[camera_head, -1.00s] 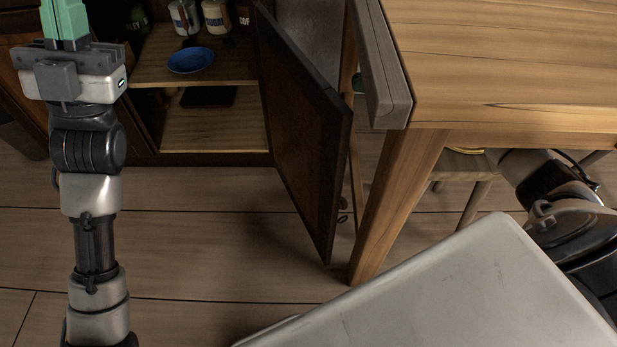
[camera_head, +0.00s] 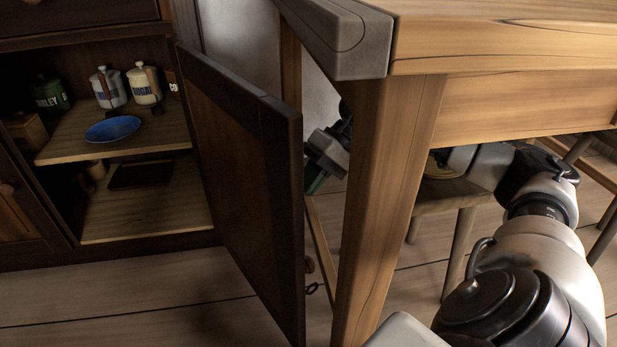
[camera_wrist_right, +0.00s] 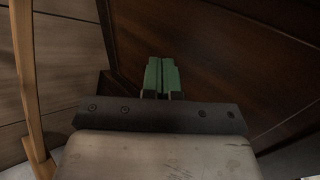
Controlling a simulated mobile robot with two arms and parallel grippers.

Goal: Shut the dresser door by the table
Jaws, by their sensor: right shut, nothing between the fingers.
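The dark wooden dresser door (camera_head: 243,180) stands open in the head view, its free edge swung out toward me beside the table leg (camera_head: 385,200). The open dresser (camera_head: 130,240) shows its shelves to the left. My right gripper (camera_head: 316,184) is partly hidden behind the door's free edge, on the door's outer side, seen between door and table leg. In the right wrist view its green fingers (camera_wrist_right: 161,75) are shut and empty, with a dark wood panel (camera_wrist_right: 225,60), seemingly the door, close ahead. Contact cannot be told. My left gripper is out of view.
The wooden table (camera_head: 500,45) fills the upper right, with a stool (camera_head: 445,195) under it. My right arm passes beneath the tabletop, behind the table leg. A blue bowl (camera_head: 112,129) and several canisters stand on the dresser shelf. The floor before the dresser is clear.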

